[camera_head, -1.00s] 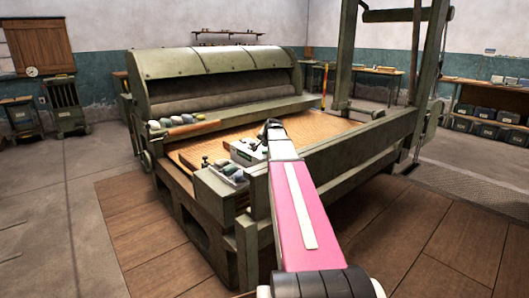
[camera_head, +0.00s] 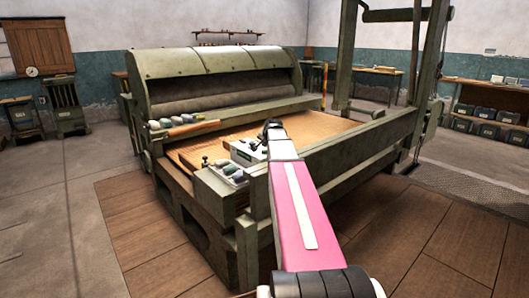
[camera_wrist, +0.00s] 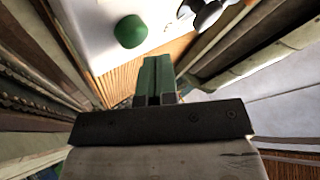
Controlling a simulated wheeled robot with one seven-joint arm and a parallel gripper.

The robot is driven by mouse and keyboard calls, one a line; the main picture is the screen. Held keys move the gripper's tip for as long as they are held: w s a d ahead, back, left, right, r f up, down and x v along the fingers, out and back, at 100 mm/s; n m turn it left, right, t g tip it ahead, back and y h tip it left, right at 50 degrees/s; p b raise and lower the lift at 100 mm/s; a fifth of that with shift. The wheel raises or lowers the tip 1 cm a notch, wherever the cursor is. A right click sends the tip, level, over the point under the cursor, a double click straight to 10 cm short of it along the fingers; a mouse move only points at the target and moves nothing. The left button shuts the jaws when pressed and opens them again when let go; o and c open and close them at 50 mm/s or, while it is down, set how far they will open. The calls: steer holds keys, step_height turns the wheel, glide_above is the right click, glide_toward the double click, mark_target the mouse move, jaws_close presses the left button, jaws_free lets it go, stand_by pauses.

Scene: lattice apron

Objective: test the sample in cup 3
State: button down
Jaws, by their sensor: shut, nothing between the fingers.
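My gripper (camera_head: 270,126) is at the far end of my pink arm, above the machine's wooden bed. In the wrist view its two green fingers (camera_wrist: 157,80) are together with nothing between them. A white box (camera_head: 246,151) stands just left of my gripper in the head view. The wrist view shows a green round knob or button (camera_wrist: 130,31) on a white surface, apart from the fingertips. A tray (camera_head: 226,180) with several small rounded things sits at the bed's near corner. I cannot make out cup numbers or tell which is cup 3.
A large green machine (camera_head: 215,68) with a roller hood stands behind the bed (camera_head: 315,130). A heavy rail (camera_head: 350,160) runs along its right side, below an upright frame (camera_head: 345,55). Several coloured rounded things (camera_head: 178,122) lie on a left ledge. A dark metal part (camera_wrist: 207,12) shows near the fingers.

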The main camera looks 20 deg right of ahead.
steer(key=shift+f, duration=0.2)
steer(key=shift+f, duration=0.25)
steer(key=shift+f, duration=0.5)
stand_by(1.0)
steer(key=shift+r, duration=0.95)
steer(key=shift+r, duration=2.5)
steer(key=shift+a, duration=0.1)
